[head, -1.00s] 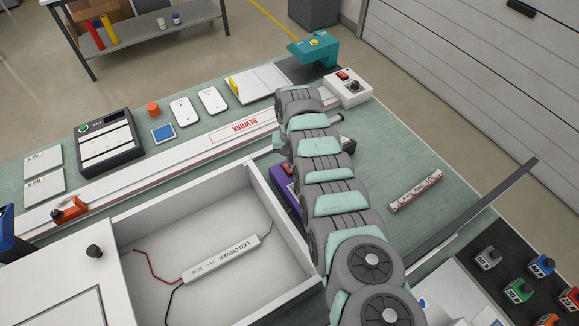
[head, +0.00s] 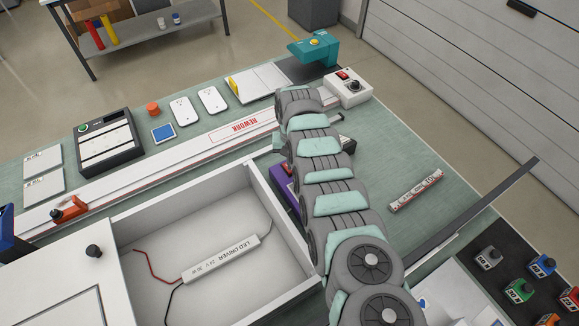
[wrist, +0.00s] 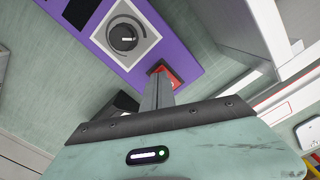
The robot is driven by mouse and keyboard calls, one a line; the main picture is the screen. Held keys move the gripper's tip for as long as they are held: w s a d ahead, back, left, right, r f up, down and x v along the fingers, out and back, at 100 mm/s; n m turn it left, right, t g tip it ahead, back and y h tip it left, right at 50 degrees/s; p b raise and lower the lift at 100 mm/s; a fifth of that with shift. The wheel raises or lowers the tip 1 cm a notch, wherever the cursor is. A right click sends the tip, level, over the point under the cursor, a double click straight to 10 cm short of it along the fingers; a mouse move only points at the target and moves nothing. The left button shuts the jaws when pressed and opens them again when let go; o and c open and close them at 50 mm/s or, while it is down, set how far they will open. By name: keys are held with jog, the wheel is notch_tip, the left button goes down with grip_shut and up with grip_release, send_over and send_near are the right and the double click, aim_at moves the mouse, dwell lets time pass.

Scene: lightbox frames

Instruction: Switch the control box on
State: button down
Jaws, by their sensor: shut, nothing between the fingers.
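A purple control box (head: 284,188) lies on the bench, mostly hidden behind my arm in the head view. In the wrist view the purple box (wrist: 186,52) shows a black dial (wrist: 123,37) on a pale square plate and a red switch (wrist: 172,77) near its edge. My gripper (wrist: 161,82) is shut and empty, its fingertips over or at the red switch. They hide part of the switch, and I cannot tell whether they touch it or which way it is set. In the head view my arm hides the fingertips.
A white box (head: 348,88) with a red switch and black knob stands at the back edge. The open white tray (head: 190,212) holding an LED driver (head: 222,259) is left of my arm. A labelled bar (head: 416,190) lies right, with clear bench around it.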

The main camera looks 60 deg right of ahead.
jog(key=shift+f+b, duration=0.6)
jog(key=shift+f, duration=0.2)
jog(key=shift+r, duration=0.1)
notch_tip(320, 180, up, 7)
jog(key=p, duration=0.6)
dwell(0.4)
dwell(0.5)
